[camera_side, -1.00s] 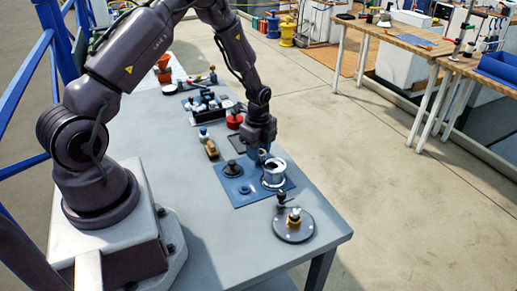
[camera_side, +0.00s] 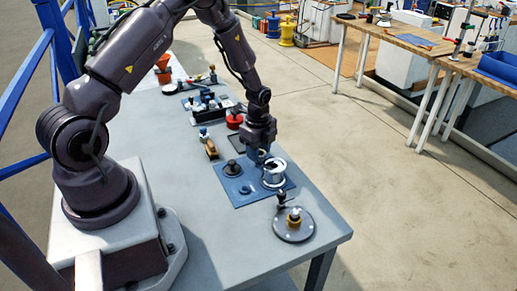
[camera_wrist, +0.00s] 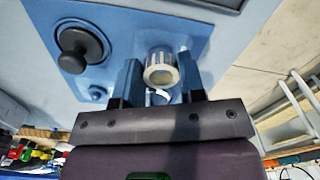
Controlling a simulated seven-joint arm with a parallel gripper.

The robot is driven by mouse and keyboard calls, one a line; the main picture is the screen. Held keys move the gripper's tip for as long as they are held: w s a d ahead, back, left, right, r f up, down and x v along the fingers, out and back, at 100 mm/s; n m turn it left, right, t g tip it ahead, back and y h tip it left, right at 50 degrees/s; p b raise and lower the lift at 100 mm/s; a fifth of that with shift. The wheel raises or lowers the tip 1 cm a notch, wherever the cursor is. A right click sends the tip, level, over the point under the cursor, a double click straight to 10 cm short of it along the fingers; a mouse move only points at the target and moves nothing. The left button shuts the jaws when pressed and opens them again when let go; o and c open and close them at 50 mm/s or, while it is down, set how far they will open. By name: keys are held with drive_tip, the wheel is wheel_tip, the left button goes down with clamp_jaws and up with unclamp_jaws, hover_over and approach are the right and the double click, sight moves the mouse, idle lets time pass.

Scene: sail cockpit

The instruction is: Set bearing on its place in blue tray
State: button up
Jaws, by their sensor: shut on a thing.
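My gripper (camera_side: 262,158) points down at the tray's far right part, shut on the bearing. Its two fingers stand either side of the ring in the wrist view (camera_wrist: 160,82). I cannot tell whether the bearing touches the tray. The tray under it is hidden.
A black knobbed part (camera_side: 232,169) stands on the tray left of the bearing. A round plate with a knob (camera_side: 294,225) stands in front.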

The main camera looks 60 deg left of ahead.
drive_tip(key=shift+f, duration=0.45)
drive_tip(key=o, duration=0.6)
drive_tip(key=shift+o, duration=0.2)
wheel_tip(320, 180, up, 11)
idle(0.7)
